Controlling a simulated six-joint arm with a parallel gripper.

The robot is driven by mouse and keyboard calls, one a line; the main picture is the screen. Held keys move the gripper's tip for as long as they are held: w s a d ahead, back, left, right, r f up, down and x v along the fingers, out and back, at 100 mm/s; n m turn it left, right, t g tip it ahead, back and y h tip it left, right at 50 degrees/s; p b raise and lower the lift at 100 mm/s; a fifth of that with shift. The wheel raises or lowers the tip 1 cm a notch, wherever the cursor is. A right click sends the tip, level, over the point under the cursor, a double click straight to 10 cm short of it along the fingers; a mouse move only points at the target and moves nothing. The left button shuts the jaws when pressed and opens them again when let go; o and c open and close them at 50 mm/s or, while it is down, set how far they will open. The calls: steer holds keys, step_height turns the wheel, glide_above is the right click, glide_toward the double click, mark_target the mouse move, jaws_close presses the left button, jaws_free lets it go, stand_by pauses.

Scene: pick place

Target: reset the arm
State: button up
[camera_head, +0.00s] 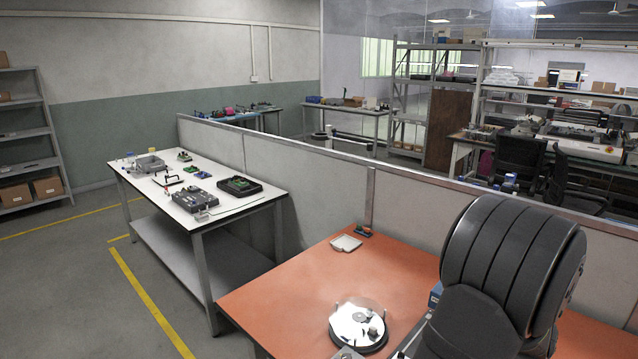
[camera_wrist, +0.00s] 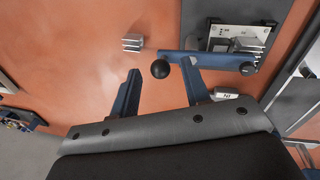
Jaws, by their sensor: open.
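My gripper (camera_wrist: 161,70) shows in the wrist view with its two blue fingers spread apart. A dark round knob (camera_wrist: 160,69) shows between the fingertips, at the left end of a blue bar (camera_wrist: 210,60); I cannot tell how far below the fingers it lies. The fingers do not close on anything. In the head view my dark grey arm fills the lower right, over the orange table (camera_head: 300,275), and the gripper itself is not visible there.
On the orange table are a round device with a shiny disc (camera_head: 358,325) and a small grey tray (camera_head: 345,243). The wrist view shows a metal block (camera_wrist: 132,42) and a dark fixture with a light plate (camera_wrist: 238,38). A low partition (camera_head: 408,208) runs behind the table.

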step_height(320, 180, up, 16)
steer(key=w+a, duration=0.2)
steer(key=a, duration=0.1)
steer(key=d+f, duration=0.1)
steer(key=f, duration=0.4)
steer(key=s+d+f, duration=0.1)
steer(key=f, duration=0.5)
steer(key=s+d+f, duration=0.1)
steer(key=f, duration=0.5)
steer(key=shift+r+m, duration=0.2)
steer(key=shift+m, duration=0.1)
steer(key=shift+a+m+g+y, duration=0.15)
steer(key=shift+a+m+y, duration=0.45)
steer(key=shift+m, duration=2.15)
steer(key=shift+a+m+g+y, duration=0.1)
steer(key=shift+a+m+y, duration=0.5)
steer(key=shift+m, duration=2.2)
steer(key=shift+a+m+g+y, duration=0.2)
steer(key=shift+a+m, duration=0.75)
steer(key=shift+m, duration=1.8)
